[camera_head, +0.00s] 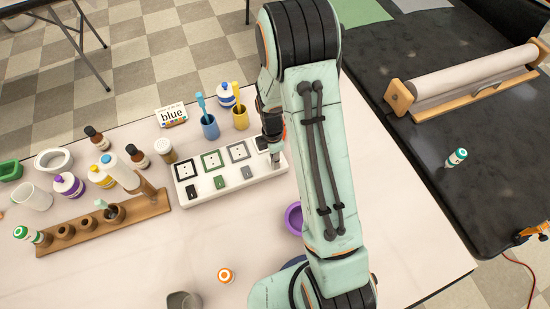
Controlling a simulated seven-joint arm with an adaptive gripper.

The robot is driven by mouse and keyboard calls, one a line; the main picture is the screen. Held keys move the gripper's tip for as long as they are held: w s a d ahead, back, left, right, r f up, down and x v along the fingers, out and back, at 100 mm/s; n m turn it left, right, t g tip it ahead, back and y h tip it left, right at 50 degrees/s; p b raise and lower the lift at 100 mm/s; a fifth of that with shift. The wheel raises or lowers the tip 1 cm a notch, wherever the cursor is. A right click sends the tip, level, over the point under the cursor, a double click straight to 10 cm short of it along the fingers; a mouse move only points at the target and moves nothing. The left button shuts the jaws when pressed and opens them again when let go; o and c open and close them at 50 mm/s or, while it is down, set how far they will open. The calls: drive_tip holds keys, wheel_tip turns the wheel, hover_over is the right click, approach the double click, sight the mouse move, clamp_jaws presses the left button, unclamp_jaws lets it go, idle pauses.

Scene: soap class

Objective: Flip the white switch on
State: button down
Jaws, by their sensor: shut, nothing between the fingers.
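A white switch panel (233,178) lies on the pale table with a row of framed sockets and small rocker switches in front of them. The frames include a black one (187,168), a green one (211,160) and a grey one (238,152). My gripper (275,157) is shut and empty, pointing down over the panel's right end. It covers the spot in front of the rightmost socket (261,144). The white switch cannot be made out there, and I cannot tell whether my fingertips touch it.
Blue (210,126) and yellow (240,119) cups with brushes stand behind the panel, near a "blue" sign (171,115). A wooden rack (100,226) and several bottles are left. A purple bowl (293,218) sits beside my arm. The front table is mostly clear.

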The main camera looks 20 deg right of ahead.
drive_tip(key=shift+w, duration=0.1)
drive_tip(key=shift+w+r, duration=0.25)
drive_tip(key=shift+w, duration=0.4)
wheel_tip(320, 180, up, 14)
drive_tip(key=s, duration=0.1)
drive_tip(key=shift+s, duration=0.35)
idle(0.4)
